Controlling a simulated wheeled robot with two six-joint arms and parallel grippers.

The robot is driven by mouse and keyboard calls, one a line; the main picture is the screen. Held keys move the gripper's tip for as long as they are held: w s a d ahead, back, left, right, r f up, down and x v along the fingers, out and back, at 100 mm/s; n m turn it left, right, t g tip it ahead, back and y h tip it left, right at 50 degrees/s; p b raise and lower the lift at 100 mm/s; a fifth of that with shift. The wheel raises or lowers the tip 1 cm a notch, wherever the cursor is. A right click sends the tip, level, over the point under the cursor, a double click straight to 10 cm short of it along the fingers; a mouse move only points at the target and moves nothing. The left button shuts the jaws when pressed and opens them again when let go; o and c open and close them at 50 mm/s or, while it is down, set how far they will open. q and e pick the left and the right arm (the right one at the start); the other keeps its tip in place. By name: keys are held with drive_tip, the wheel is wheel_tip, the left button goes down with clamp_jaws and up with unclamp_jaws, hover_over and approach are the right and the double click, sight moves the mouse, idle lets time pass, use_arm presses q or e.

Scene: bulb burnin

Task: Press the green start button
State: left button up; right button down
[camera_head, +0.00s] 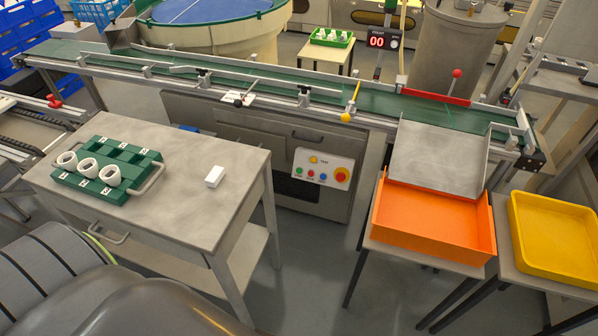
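The control panel (320,183) is a pale plate on the front of the grey cabinet below the conveyor, right of the steel table. A small green button (299,171) sits at the left of its row of small buttons. A big red knob (341,175) on a yellow base is at the panel's right. A yellow mark (314,160) is near the top. The labels are too small to read. Neither of my grippers shows in this view, and nothing covers the panel.
A steel table (215,205) at left holds a green rack (125,160) with white cup-like parts and a white block (214,176). The conveyor (270,80) runs behind. An orange bin (430,225) and yellow tray (560,240) stand at right. Floor before the panel is clear.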

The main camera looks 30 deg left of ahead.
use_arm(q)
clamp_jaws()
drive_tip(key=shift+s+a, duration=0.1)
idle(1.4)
